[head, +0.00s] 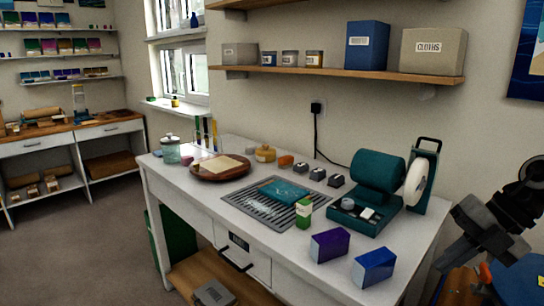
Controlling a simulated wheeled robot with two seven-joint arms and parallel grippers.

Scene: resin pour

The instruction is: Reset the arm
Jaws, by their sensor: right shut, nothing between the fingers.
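My right gripper (450,255) is at the right edge of the head view, dark grey, beside the right end of the white workbench (190,197). It is shut, holds nothing and points down and to the left. It is apart from the things on the bench. My right arm reaches in from the right edge. My left gripper is not in view.
A teal machine with a white disc (416,180) stands at the bench's right end. Purple (329,245) and blue (374,267) boxes stand near the front right edge. A wooden shelf (330,71) hangs above.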

